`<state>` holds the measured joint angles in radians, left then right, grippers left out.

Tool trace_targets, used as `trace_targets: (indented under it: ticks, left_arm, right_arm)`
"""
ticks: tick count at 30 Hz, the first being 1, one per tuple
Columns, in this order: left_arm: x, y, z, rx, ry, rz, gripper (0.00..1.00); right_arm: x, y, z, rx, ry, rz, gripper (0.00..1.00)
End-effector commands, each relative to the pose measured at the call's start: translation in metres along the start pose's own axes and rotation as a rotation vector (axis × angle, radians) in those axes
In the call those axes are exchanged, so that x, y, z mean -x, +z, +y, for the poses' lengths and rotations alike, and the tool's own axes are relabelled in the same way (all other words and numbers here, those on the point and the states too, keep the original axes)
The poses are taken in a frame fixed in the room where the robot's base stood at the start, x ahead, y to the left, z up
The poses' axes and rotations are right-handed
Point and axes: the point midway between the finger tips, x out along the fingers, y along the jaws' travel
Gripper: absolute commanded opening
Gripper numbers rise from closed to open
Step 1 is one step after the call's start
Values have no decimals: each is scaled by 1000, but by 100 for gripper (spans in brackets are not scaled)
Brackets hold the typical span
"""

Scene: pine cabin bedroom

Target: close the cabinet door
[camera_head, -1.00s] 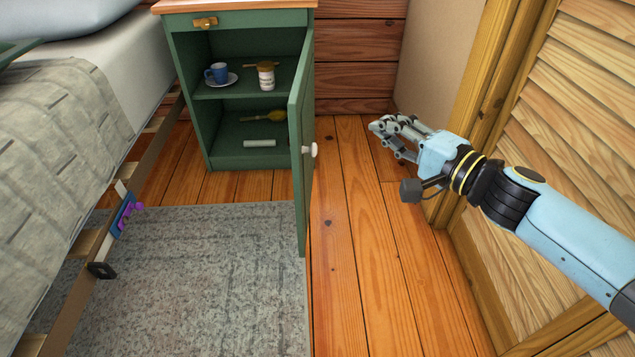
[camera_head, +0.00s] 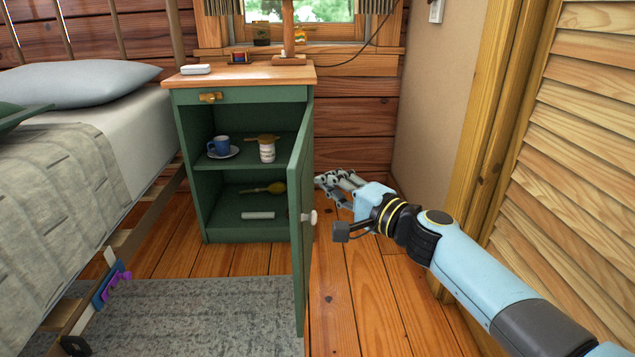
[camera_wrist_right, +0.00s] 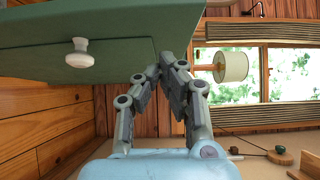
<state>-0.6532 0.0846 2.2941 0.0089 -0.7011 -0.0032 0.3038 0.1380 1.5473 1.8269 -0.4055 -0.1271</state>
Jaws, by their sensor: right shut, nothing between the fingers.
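The green cabinet (camera_head: 190,165) stands beside the bed. Its door (camera_head: 300,230) is hinged on the right and stands wide open toward me, with a white round knob (camera_head: 311,217) on its outer face. My right gripper (camera_head: 322,184) is shut and empty, just right of the door's outer face near the hinge side. In the right wrist view the door (camera_wrist_right: 60,35) fills the upper left with its knob (camera_wrist_right: 79,54), and the fingertips (camera_wrist_right: 158,72) are close to the door. I cannot tell if they touch it. My left gripper is out of view.
The shelves hold a blue cup (camera_head: 221,145) on a saucer, a jar (camera_head: 267,152), a brush-like item (camera_head: 276,187) and a pale bar (camera_head: 258,215). The bed (camera_head: 75,170) is at left, a louvered door (camera_head: 575,150) at right. A grey rug (camera_head: 200,315) lies in front.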

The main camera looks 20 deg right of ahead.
Motion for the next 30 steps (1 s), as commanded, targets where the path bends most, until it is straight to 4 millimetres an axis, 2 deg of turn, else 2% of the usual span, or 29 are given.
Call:
trace_targets:
  ticks: [3, 7, 23, 30]
  left_arm:
    - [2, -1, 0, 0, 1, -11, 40]
    - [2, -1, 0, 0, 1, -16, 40]
    - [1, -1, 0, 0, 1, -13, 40]
    - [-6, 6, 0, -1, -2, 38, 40]
  right_arm:
    - [-11, 11, -1, -1, -2, 0, 0]
    - [-16, 17, 0, 0, 0, 0, 0]
    - [-21, 23, 0, -1, 0, 1, 0]
    - [-47, 51, 1, -5, -1, 0, 0]
